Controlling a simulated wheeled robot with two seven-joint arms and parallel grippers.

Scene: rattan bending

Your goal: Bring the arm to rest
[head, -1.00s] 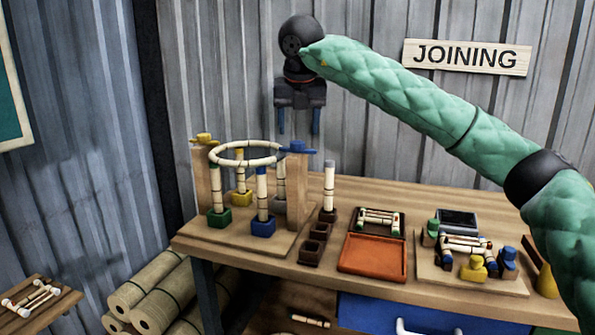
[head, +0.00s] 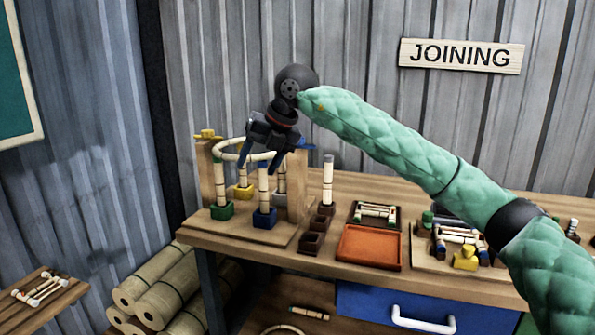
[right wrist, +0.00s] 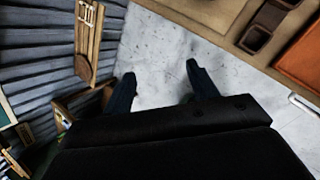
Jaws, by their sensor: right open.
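My right gripper (head: 259,164) hangs at the end of the green-sleeved right arm (head: 390,140), tilted. In the head view it overlaps the right part of the rattan ring (head: 230,157) on the assembly stand. In the right wrist view its two dark fingers (right wrist: 160,76) are apart, with only pale floor (right wrist: 155,55) between them, so it is open and empty. It appears to be in front of the bench, apart from the ring. The gripper hides part of the ring and a post top. My left gripper is not in view.
The workbench (head: 225,240) carries upright rattan posts in coloured sockets (head: 264,218), brown cups (head: 311,243), an orange tray (head: 370,247) and a jig with a yellow clamp (head: 466,258). A side table (head: 48,300) and rattan rolls (head: 160,295) stand left. A blue drawer (head: 370,308) is below.

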